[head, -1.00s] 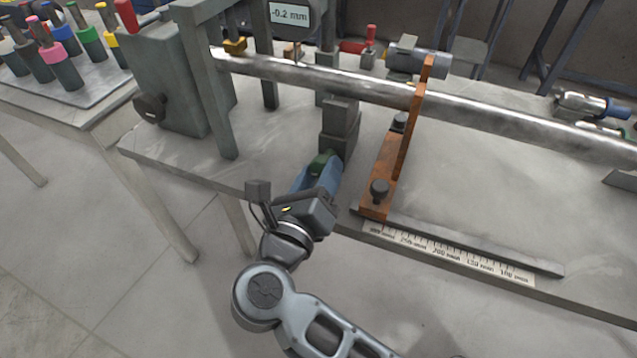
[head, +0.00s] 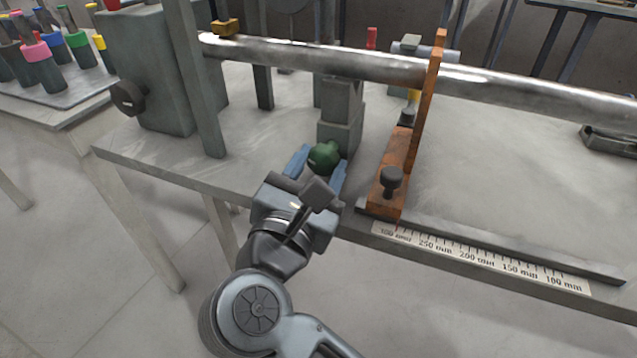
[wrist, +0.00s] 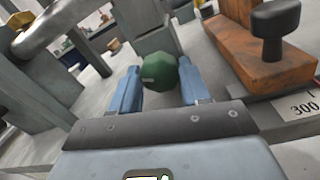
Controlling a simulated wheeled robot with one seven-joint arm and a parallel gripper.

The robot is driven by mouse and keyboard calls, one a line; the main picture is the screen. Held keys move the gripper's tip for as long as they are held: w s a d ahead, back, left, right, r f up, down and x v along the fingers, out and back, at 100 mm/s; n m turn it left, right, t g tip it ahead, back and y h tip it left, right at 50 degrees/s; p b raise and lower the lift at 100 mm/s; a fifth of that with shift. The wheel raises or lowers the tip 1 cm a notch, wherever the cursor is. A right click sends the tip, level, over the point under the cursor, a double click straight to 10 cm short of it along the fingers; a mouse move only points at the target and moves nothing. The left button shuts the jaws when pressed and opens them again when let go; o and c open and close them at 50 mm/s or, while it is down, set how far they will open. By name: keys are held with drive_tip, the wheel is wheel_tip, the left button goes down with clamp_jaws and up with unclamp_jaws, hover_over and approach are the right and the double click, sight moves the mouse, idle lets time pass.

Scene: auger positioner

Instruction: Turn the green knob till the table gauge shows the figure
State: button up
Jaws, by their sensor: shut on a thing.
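The green knob (head: 324,157) sits at the front of a grey block stand (head: 341,115) under the long metal rod (head: 320,60). My gripper (head: 322,166) has its two blue fingers on either side of the knob and is shut on it. In the wrist view the faceted green knob (wrist: 161,74) shows between the fingertips, with a small pale mark on its left side.
An orange bracket (head: 422,95) with a black knob (head: 392,180) stands close to the right of my gripper. A millimetre scale (head: 470,255) runs along the table's front edge. A grey housing (head: 150,70) stands at left. Bare tabletop (head: 510,170) lies right of the bracket.

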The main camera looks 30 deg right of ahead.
drive_tip(key=shift+f+m+b, duration=0.25)
drive_tip(key=shift+m+b, duration=0.75)
drive_tip(key=shift+m, duration=0.1)
drive_tip(key=shift+r, duration=0.1)
drive_tip(key=o, duration=1)
drive_tip(key=shift+r, duration=0.1)
drive_tip(key=shift+o, duration=0.2)
drive_tip(key=shift+a, duration=0.1)
drive_tip(key=v, duration=0.7)
drive_tip(key=shift+s+a+p, duration=0.2)
drive_tip(key=shift+s+p, duration=0.05)
drive_tip(key=shift+p, duration=0.15)
drive_tip(key=shift+a, duration=0.1)
